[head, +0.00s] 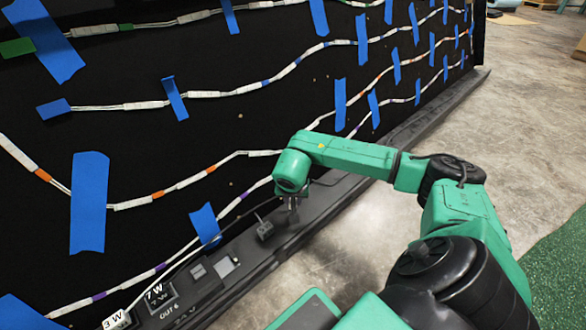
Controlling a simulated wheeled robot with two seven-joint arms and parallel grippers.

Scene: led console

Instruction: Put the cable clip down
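My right arm reaches in from the lower right. Its gripper (292,212) points down over the dark ledge (315,205) at the foot of the black panel. The fingers are small and dark, so I cannot tell whether they are open or shut. A small dark grey block (265,229), which may be the cable clip, sits on the ledge just left of the gripper, with a thin cable near it. They look apart. My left gripper is not in view.
The black panel (130,150) carries several white LED cable strands held by blue tape strips (89,200). The concrete floor (510,130) at right is mostly clear.

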